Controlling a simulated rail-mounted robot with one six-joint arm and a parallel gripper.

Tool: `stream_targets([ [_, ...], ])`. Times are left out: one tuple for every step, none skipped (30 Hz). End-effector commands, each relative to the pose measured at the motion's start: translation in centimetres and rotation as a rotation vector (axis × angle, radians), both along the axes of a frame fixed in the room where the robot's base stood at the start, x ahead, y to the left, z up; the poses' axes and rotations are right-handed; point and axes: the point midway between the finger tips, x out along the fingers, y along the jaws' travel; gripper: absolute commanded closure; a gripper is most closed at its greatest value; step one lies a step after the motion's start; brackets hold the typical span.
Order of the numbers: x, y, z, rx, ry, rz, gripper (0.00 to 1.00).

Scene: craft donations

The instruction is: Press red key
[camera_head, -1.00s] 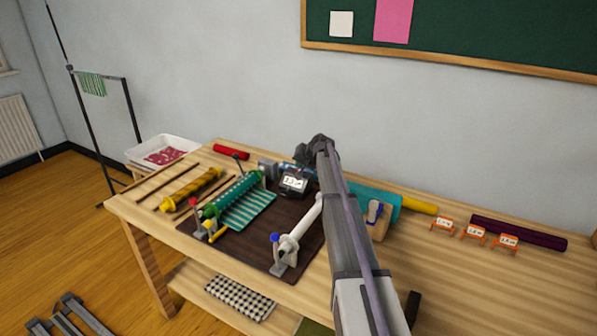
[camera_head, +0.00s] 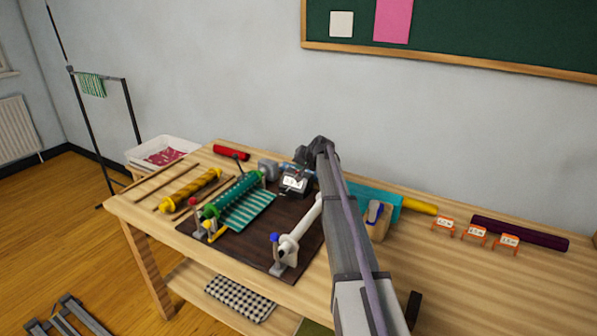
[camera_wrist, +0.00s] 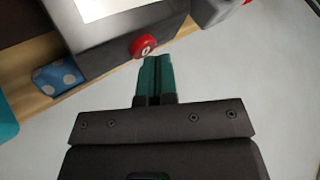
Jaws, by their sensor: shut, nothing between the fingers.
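The red key (camera_wrist: 143,46) is a small round button with a pale mark, on the side of a grey box (camera_wrist: 110,40) with a white panel in the wrist view. In the head view this dark box (camera_head: 294,184) with its white display stands at the back of the dark board; the red key cannot be made out there. My gripper (camera_wrist: 157,60) has its two teal fingers together, empty. The fingertips are right by the lower right edge of the red key in the wrist view; I cannot tell whether they touch it. My gripper is not clear in the head view.
Close by on the table (camera_head: 470,270) are a green roller (camera_head: 232,196), a white roller (camera_head: 300,226) and a teal block (camera_head: 378,197). A blue dotted item (camera_wrist: 58,77) lies beside the box. Orange-framed tags (camera_head: 475,233) stand at the right.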

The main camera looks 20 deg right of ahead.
Motion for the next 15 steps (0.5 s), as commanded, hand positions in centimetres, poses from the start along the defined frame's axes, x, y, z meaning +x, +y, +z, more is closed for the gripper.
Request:
stream_targets([
  [0.0,0.0,0.2,0.000,0.000,0.000,1.00],
  [0.0,0.0,0.4,0.000,0.000,0.000,1.00],
  [0.0,0.0,0.6,0.000,0.000,0.000,1.00],
  [0.0,0.0,0.8,0.000,0.000,0.000,1.00],
  [0.0,0.0,1.0,0.000,0.000,0.000,1.00],
  [0.0,0.0,1.3,0.000,0.000,0.000,1.00],
  [0.0,0.0,1.5,0.000,0.000,0.000,1.00],
  [0.0,0.0,1.6,0.000,0.000,0.000,1.00],
  [0.0,0.0,1.8,0.000,0.000,0.000,1.00],
  [0.0,0.0,1.8,0.000,0.000,0.000,1.00],
  [0.0,0.0,1.9,0.000,0.000,0.000,1.00],
  [0.0,0.0,1.8,0.000,0.000,0.000,1.00],
  [0.0,0.0,1.8,0.000,0.000,0.000,1.00],
  [0.0,0.0,1.7,0.000,0.000,0.000,1.00],
  [0.0,0.0,1.7,0.000,0.000,0.000,1.00],
])
